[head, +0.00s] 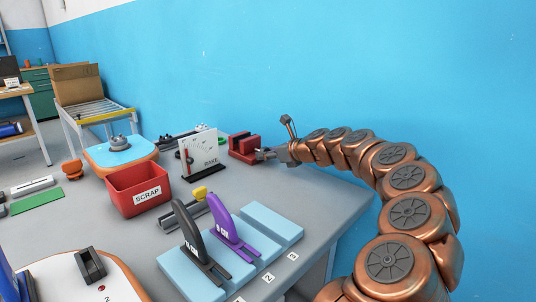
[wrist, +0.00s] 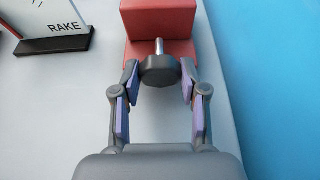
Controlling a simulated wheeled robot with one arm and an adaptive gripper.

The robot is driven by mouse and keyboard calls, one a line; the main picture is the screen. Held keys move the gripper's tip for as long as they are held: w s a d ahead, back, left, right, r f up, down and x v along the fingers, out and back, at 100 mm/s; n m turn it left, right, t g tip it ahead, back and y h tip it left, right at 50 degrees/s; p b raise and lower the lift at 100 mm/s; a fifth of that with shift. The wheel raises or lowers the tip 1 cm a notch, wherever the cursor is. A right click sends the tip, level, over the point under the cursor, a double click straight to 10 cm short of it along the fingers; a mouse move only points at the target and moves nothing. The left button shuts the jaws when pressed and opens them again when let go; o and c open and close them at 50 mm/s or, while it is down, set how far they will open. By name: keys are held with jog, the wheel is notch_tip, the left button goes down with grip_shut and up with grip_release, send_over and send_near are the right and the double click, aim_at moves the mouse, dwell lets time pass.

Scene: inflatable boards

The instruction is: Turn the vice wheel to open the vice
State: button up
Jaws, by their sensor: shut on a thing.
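The red vice (head: 244,147) stands on the grey bench near the blue wall. In the wrist view the red vice (wrist: 160,20) is at the top, with a short metal shaft coming out toward me. The dark round vice wheel (wrist: 159,71) sits on the end of that shaft. My gripper (wrist: 159,78) has one fingertip at each side of the wheel and is shut on it. In the head view my gripper (head: 268,154) reaches the vice from the right, and the wheel is mostly hidden there. The gap between the vice jaws is not visible in the wrist view.
A RAKE gauge board (head: 200,152) on a black base stands left of the vice. A red SCRAP bin (head: 138,190) and light blue blocks (head: 272,222) with a purple handled piece (head: 228,222) are nearer. The blue wall (head: 330,70) is close behind.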

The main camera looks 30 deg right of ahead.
jog(key=shift+a, duration=0.1)
jog(key=shift+n+h+p, duration=0.45)
jog(key=shift+n+h, duration=0.15)
jog(key=shift+n, duration=0.3)
jog(key=shift+f+n+t+h+b, duration=0.1)
jog(key=shift+n+t+h+b, duration=0.2)
jog(key=shift+n+t+h, duration=0.65)
jog(key=shift+n+g, duration=0.35)
jog(key=o, duration=1.1)
jog(key=shift+s, duration=0.1)
jog(key=shift+v, duration=6)
